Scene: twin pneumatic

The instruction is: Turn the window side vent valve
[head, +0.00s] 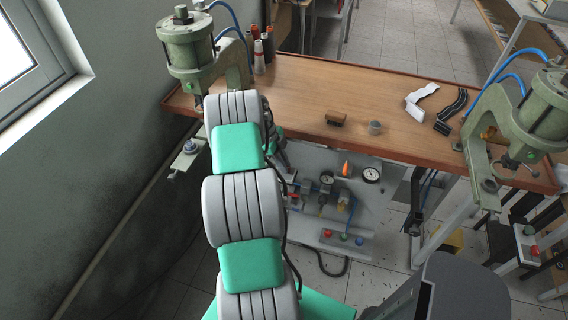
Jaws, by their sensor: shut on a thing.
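My arm reaches forward over the left part of the workbench's front. My gripper (286,177) shows only in small part beyond the arm, low at the left end of the grey pneumatic panel (334,216). It is shut on the window side vent valve (294,194), among the fittings with small red parts there. The fingertips and most of the valve are hidden or too small to make out, so I cannot tell how far the handle is turned.
Green presses stand at the left (188,48) and right (540,110) ends of the wooden bench (310,90). The panel also carries gauges (371,175) and a button box (343,238). A grey chair (458,290) stands front right. The window (25,60) is at left.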

